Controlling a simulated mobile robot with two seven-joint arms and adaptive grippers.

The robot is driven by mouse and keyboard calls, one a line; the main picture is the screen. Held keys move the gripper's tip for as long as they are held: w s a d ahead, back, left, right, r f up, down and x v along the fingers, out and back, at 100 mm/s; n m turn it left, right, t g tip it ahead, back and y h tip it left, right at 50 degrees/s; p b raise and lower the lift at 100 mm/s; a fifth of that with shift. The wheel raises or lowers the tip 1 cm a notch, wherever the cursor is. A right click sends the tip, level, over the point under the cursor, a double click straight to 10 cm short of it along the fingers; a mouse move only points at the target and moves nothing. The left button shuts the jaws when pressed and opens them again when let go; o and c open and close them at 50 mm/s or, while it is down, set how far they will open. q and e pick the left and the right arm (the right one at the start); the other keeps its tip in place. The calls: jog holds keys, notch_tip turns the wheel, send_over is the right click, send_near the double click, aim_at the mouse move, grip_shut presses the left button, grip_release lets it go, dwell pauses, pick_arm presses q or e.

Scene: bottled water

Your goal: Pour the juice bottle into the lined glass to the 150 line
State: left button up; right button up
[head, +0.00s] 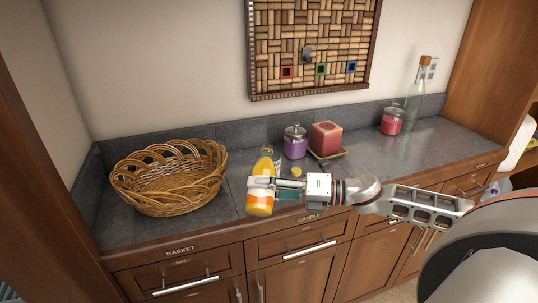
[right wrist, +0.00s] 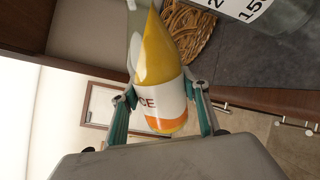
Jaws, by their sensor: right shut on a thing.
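My right gripper (head: 264,185) is shut on the juice bottle (head: 259,203), a yellow bottle with a white and orange label. In the head view the bottle stands nearly upright, leaning slightly right, at the counter's front edge. The bottle (right wrist: 162,58) lies between both fingers (right wrist: 160,115) in the right wrist view. The lined glass (head: 277,161) is mostly hidden behind the bottle in the head view. In the right wrist view the glass (right wrist: 288,18) shows at the top right, with a white scale marked 150; its fill level cannot be told. My left gripper is out of view.
A wicker basket (head: 170,205) is left on the counter (head: 378,157). A yellow cap (head: 296,172), a purple jar (head: 295,146) and a red candle (head: 326,138) are right of the bottle. A red jar (head: 391,122) and a tall clear bottle (head: 414,102) stand farther right.

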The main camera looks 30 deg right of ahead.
jog(key=shift+s+r, duration=0.15)
jog(key=shift+r, duration=0.15)
jog(key=shift+a, duration=0.15)
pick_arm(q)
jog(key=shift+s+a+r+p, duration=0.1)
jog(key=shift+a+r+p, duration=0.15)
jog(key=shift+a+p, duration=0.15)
pick_arm(e)
jog(key=shift+m, duration=0.3)
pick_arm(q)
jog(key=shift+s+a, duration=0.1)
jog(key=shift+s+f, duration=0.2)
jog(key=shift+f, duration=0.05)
pick_arm(e)
jog(key=shift+m, duration=0.3)
pick_arm(q)
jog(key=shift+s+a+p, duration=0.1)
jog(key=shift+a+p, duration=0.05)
jog(key=shift+p, duration=0.25)
pick_arm(e)
jog(key=shift+s+a+r, duration=0.1)
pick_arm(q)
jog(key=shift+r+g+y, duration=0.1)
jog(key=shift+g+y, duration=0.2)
pick_arm(e)
jog(key=shift+m, duration=0.3)
pick_arm(q)
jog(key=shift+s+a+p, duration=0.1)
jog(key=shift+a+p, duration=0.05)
jog(key=shift+p, duration=0.15)
